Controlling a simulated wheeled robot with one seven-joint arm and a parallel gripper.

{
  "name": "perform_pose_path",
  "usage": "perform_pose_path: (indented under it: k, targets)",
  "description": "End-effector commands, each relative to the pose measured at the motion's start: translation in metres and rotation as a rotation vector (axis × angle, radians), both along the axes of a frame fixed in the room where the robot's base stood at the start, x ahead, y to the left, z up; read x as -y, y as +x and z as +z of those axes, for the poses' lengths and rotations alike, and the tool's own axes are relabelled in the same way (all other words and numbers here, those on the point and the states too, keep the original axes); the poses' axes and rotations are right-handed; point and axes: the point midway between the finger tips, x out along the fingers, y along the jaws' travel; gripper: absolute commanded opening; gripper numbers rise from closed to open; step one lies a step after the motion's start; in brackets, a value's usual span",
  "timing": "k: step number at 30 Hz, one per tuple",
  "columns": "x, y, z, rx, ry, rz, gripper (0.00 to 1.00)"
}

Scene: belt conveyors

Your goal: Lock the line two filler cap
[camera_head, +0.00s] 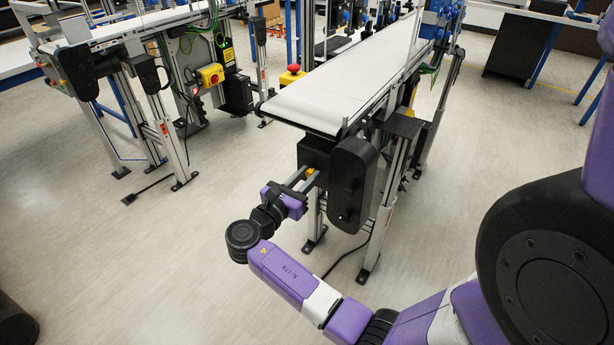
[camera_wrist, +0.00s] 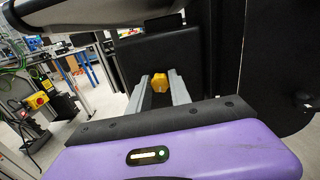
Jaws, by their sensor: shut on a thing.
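The turn of the cap and any lock marks are too small to tell.
The middle conveyor's white belt (camera_head: 350,75) runs above my gripper. A black rounded cover (camera_head: 352,183) stands just right of the housing. A red stop button (camera_head: 293,69) sits at the belt's left side. Another conveyor (camera_head: 140,28) stands at left. Open floor (camera_head: 130,240) lies left of my arm.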

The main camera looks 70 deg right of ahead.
Motion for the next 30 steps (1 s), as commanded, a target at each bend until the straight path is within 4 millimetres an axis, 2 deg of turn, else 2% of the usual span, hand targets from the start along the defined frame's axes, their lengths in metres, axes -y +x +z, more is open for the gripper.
perform_pose_path:
  k: [11, 30]
  targets:
    - [-0.0005, -0.0001, 0.0007, 0.125, -0.031, 0.001, 0.0]
    - [-0.0009, -0.001, -0.0018, 0.696, -0.168, 0.001, 0.0]
